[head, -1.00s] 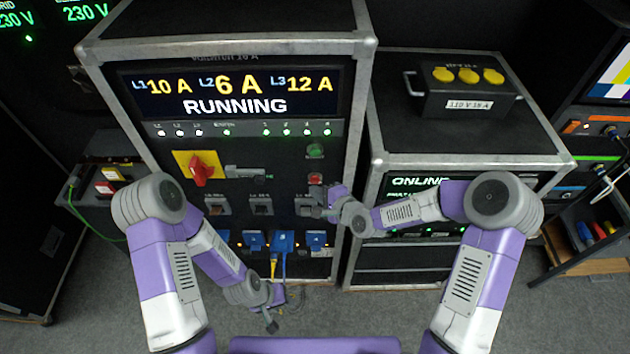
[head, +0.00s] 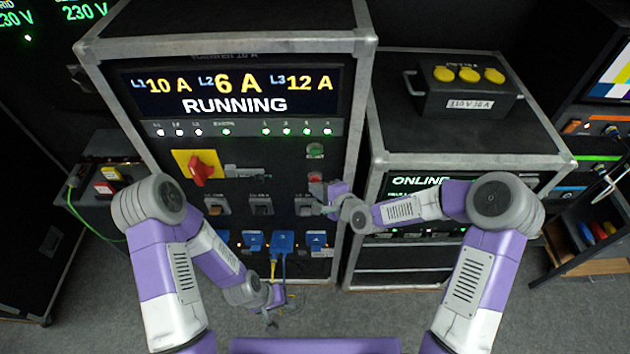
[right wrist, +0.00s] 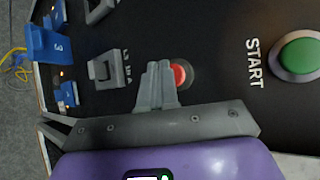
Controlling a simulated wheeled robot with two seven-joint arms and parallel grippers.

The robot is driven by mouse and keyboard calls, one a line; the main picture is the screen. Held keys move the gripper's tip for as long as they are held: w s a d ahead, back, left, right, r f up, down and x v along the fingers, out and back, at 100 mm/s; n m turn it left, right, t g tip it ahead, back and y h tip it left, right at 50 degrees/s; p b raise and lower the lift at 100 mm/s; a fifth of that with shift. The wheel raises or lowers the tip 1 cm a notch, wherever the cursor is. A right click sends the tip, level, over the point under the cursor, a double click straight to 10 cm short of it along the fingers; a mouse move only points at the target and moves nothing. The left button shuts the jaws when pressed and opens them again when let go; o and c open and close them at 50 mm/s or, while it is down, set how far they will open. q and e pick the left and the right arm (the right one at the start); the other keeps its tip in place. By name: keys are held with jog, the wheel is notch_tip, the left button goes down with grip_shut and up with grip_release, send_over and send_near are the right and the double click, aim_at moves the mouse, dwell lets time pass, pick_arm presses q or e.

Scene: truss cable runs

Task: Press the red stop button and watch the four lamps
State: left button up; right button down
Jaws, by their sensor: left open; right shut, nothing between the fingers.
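The red stop button (head: 315,177) is on the front panel of the left rack, below a green button (head: 315,151). In the right wrist view, the red button (right wrist: 180,75) is partly covered by my fingers. My right gripper (head: 320,209) is shut and empty. Its fingertips (right wrist: 158,66) are right beside the red button in the wrist picture; I cannot tell whether they touch it. The four lamps (head: 296,131), numbered in a row under the display, are all lit. The display (head: 235,95) reads RUNNING. My left gripper (head: 271,320) is open and empty, low in front of the rack.
The green START button (right wrist: 300,52) is right of the red one in the wrist view. A red rotary switch (head: 201,168) on a yellow plate sits further left. A second rack (head: 470,130) stands close at the right.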

jog(key=shift+w, duration=0.4)
dwell(0.3)
jog(key=shift+s, duration=0.1)
jog(key=shift+s+b, duration=0.4)
jog(key=shift+s, duration=0.3)
jog(key=shift+s+b, duration=0.3)
jog(key=shift+s, duration=2.2)
jog(key=s+d+f+n+g+h+b, duration=0.1)
jog(key=s+d+f+n+g+b, duration=0.2)
jog(key=s+f, duration=0.4)
jog(key=s+d+f+n+g+h+b, duration=0.1)
jog(key=s+d+f+n+g+b, duration=0.2)
jog(key=s+f, duration=0.4)
jog(key=s+d+f+n+g+h+b, duration=0.2)
jog(key=s+f+n+b, duration=0.3)
jog(key=f, duration=1.4)
jog(key=shift+s+d+f+g+b, duration=0.15)
jog(key=shift+s+d+g+b, duration=0.35)
jog(key=shift+s+g+b, duration=0.4)
